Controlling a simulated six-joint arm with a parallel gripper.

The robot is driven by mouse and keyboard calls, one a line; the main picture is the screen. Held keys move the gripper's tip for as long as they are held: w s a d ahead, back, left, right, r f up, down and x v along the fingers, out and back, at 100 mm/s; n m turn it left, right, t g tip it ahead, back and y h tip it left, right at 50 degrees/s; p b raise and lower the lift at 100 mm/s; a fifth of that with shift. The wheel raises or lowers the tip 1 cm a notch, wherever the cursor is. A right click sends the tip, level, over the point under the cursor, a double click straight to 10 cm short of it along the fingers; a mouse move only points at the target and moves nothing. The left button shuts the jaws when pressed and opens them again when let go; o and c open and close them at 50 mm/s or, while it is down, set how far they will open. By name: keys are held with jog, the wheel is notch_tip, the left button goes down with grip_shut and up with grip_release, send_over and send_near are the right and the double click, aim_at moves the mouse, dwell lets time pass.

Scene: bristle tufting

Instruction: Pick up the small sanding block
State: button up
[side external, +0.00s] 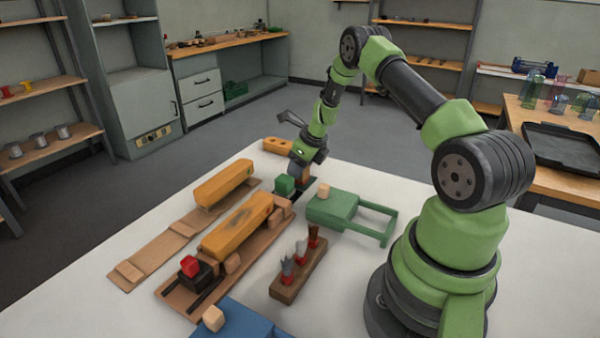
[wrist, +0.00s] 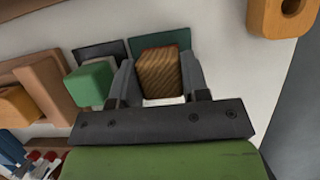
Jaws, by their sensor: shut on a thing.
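The small sanding block (wrist: 159,74), brown with a striped, grainy face, sits between the two fingers of my gripper (wrist: 158,88) in the wrist view. The fingers are shut on its sides. In the side external view, my gripper (side external: 306,165) points down at the far end of the white table, with the brown block (side external: 305,174) small and partly hidden under it. A dark green pad (wrist: 172,41) shows behind the block in the wrist view. I cannot tell whether the block touches it.
A green block (wrist: 91,83) stands close beside my gripper on a dark pad (wrist: 98,50). An orange piece with a hole (wrist: 284,12) lies on the other side. Long orange blocks (side external: 237,227), a green frame (side external: 340,209) and a brush rack (side external: 298,273) stand nearer on the table.

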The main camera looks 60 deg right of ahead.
notch_tip(320, 180, up, 10)
jog(key=shift+r, duration=0.1)
dwell(0.4)
